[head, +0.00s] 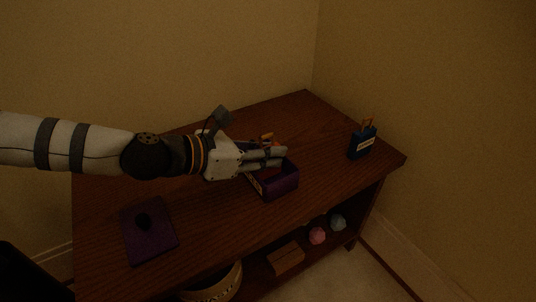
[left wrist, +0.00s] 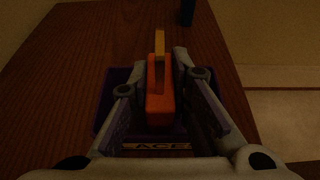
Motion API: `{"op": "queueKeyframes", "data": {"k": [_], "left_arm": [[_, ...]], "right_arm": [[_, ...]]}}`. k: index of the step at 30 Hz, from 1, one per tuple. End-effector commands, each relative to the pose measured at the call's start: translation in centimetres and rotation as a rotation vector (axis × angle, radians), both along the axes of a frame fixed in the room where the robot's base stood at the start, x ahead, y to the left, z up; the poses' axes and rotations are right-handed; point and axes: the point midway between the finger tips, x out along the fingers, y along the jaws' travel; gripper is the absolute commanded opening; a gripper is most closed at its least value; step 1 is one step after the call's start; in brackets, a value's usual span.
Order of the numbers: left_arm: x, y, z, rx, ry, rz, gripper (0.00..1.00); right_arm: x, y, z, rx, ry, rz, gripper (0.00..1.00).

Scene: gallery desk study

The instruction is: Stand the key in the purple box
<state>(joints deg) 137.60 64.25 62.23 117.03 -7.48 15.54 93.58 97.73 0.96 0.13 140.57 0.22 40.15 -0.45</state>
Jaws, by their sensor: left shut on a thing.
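The purple box (head: 284,186) stands open on the wooden desk, below and around my left gripper's fingers. The box also shows in the left wrist view (left wrist: 107,88), with a lettered label on its near side. My left gripper (head: 280,157) is shut on the key (left wrist: 160,104), an orange-red piece with a yellow part at its far end. In the head view the fingers hide most of the key; a bit of orange shows behind them. I cannot tell whether the key touches the box floor. My right gripper is not in view.
A dark blue container (head: 361,146) with a pale label and an orange top stands at the desk's right. A flat purple piece with a dark knob (head: 150,232) lies front left. A wooden block (head: 286,260) and pink and teal objects sit on the shelf below.

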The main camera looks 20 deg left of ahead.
Motion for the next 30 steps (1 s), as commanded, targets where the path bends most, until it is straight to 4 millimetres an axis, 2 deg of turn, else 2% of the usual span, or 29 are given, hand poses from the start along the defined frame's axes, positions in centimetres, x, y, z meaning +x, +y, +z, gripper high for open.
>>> {"op": "queueKeyframes", "data": {"k": [6, 7, 9, 17, 20, 23, 30], "left_arm": [[0.0, 0.0, -0.3, 0.000, -0.001, 0.000, 0.00], [0.0, 0.0, -0.2, 0.000, -0.001, 0.000, 0.24], [0.0, 0.0, -0.2, 0.000, -0.001, 0.000, 0.38], [0.0, 0.0, -0.1, 0.000, -0.002, 0.000, 0.38], [-0.1, 0.1, 0.6, 0.000, -0.002, 0.001, 0.38], [-1.4, 1.2, 1.3, -0.001, -0.003, 0.004, 0.38], [-5.7, 4.5, 3.9, -0.003, -0.006, 0.006, 0.38]], "right_arm": [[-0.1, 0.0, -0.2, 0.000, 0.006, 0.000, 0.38], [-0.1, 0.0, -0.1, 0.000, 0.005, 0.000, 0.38], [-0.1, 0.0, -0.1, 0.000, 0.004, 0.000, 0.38], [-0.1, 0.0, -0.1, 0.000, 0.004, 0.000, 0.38], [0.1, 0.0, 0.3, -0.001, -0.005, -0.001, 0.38], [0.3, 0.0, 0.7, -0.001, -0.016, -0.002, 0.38], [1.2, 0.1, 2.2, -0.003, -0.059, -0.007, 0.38]]}}
